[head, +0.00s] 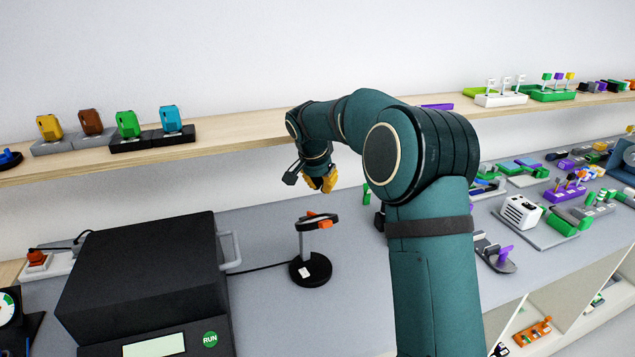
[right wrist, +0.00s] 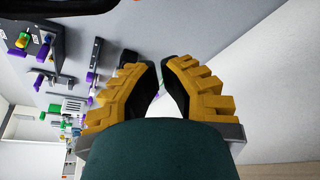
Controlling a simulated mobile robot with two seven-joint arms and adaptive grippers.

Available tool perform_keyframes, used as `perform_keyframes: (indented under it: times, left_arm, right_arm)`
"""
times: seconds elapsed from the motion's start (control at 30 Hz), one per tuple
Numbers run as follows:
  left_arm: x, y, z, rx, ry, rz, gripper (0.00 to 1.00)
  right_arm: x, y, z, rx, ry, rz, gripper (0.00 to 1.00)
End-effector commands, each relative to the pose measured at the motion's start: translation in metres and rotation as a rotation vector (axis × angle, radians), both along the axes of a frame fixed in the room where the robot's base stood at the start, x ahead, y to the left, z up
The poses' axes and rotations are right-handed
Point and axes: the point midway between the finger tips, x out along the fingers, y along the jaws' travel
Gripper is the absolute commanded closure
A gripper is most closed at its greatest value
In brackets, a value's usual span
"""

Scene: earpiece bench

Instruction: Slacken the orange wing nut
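A small stand with a round black base (head: 310,270) stands on the bench in the head view. A thin pale post rises from it to a dark flat ring or arm. Orange parts (head: 325,224) show at the top of this stand; which of them is the wing nut is too small to tell. My right gripper (head: 322,185) hangs above and slightly beyond the stand top, apart from it. In the right wrist view its two yellow-and-black fingers (right wrist: 162,78) stand apart with a narrow empty gap. The stand is not recognisable there. My left gripper is not in view.
A black box machine (head: 145,275) with a side handle and a green RUN button stands left of the stand. A wooden shelf (head: 245,126) runs behind, bearing coloured blocks. Many small fixtures, including a white block (head: 521,212), crowd the right bench.

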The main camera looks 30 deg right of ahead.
Motion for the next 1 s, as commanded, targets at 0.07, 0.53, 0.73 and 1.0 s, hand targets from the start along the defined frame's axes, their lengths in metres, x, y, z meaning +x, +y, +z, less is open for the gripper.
perform_keyframes:
  times: [0.07, 0.53, 0.73, 1.0]
  left_arm:
    - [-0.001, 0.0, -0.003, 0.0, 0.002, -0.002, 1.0]
    - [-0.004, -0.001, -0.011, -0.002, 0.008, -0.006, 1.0]
    - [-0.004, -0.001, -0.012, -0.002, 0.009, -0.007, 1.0]
    - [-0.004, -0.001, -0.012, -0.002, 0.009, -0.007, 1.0]
  right_arm:
    - [0.002, -0.005, -0.019, 0.001, 0.005, 0.0, 1.0]
    - [-0.003, 0.008, -0.062, 0.002, 0.001, 0.003, 1.0]
    - [-0.008, 0.017, -0.062, 0.0, 0.001, 0.002, 1.0]
    - [-0.008, 0.017, -0.061, 0.0, 0.0, 0.001, 1.0]
